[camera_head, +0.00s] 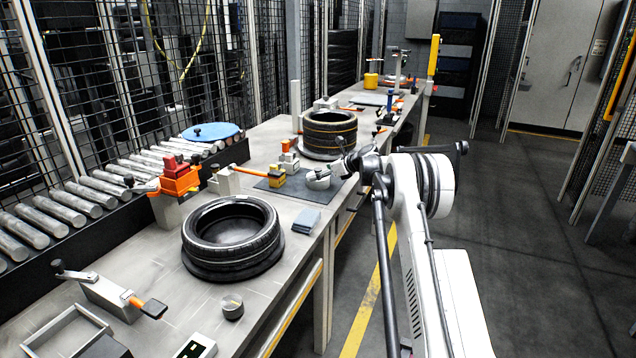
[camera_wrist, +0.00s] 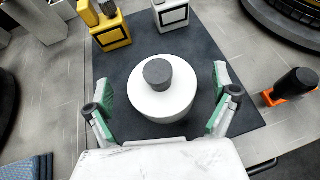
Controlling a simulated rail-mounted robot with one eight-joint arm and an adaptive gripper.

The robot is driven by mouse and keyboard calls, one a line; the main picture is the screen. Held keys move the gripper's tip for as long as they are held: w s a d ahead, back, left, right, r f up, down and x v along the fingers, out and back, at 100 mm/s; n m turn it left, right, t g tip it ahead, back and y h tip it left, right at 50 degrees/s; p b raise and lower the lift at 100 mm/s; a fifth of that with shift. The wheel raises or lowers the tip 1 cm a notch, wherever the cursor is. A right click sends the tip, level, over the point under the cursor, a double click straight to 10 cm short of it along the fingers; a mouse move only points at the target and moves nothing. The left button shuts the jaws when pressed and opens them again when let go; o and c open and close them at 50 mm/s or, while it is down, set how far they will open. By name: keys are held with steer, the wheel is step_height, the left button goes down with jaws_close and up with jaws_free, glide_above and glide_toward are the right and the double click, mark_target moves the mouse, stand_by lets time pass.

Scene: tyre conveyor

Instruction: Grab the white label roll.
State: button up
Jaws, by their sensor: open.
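The white label roll (camera_wrist: 155,105) is a round white body with a dark grey knob on top. It stands on a dark mat (camera_wrist: 120,62) in the wrist view. My gripper (camera_wrist: 162,92) is open, with one green-padded finger on each side of the roll. Gaps show between the fingers and the roll, and its near edge is close to my white gripper body. In the head view my gripper (camera_head: 332,172) is low over the mat, and the white roll (camera_head: 317,182) is partly hidden there.
A yellow device (camera_wrist: 108,30) and a white-grey box (camera_wrist: 171,14) stand beyond the roll. An orange-based black knob (camera_wrist: 292,88) is to the right. A large tyre (camera_head: 232,235) lies nearer on the bench, and stacked tyres (camera_head: 328,132) stand farther back. Small blue-grey pads (camera_head: 306,221) lie nearby.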

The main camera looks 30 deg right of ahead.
steer(key=shift+w+a+f, duration=0.3)
steer(key=shift+w+a, duration=0.05)
steer(key=shift+w, duration=0.15)
steer(key=c, duration=1.4)
steer(key=shift+c, duration=0.2)
steer(key=shift+r, duration=0.15)
